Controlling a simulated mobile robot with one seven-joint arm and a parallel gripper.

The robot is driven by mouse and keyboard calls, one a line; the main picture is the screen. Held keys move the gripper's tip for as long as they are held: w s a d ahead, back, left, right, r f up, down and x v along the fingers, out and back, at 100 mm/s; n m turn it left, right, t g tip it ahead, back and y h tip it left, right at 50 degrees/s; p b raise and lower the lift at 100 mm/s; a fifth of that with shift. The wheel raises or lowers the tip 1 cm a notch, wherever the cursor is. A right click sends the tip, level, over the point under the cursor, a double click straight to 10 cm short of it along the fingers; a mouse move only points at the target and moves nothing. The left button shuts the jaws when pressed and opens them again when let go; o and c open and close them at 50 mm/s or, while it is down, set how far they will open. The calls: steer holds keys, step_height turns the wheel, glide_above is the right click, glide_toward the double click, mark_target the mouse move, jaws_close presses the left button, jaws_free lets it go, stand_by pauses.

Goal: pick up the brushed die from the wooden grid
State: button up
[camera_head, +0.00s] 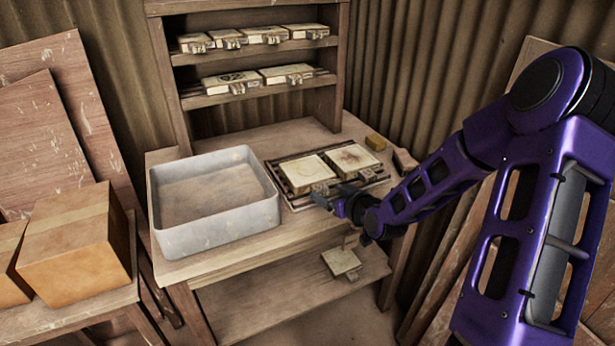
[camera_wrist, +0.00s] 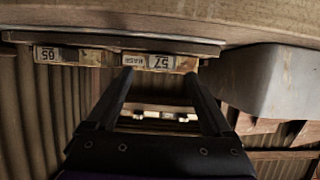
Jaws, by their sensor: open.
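The wooden grid (camera_head: 292,205) lies on the bench, right of the grey tray. It holds two pale square dies side by side. The left die (camera_head: 303,171) has a faint mark; the right die (camera_head: 350,158) has brownish staining. I cannot tell from the surfaces which is the brushed one. My gripper (camera_head: 328,199) is open and empty, low at the grid's front edge near the left die. In the upside-down wrist view, my fingertips (camera_wrist: 158,74) point at the die labelled 57 (camera_wrist: 150,62), apparently the left one. A die labelled 65 (camera_wrist: 65,55) is beside it.
The grey tray (camera_head: 215,228) stands close left of the grid. Shelves behind hold several more dies (camera_head: 230,80). Another die (camera_head: 341,262) lies on the lower shelf. Small blocks (camera_head: 376,142) sit beyond the grid. Cardboard boxes (camera_head: 72,250) stand at the left.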

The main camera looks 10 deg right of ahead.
mark_target(324, 191)
steer(key=x, duration=0.4)
steer(key=shift+s+f, duration=0.1)
steer(key=shift+f, duration=0.1)
jaws_close()
stand_by(1.1)
steer(key=shift+r, duration=0.1)
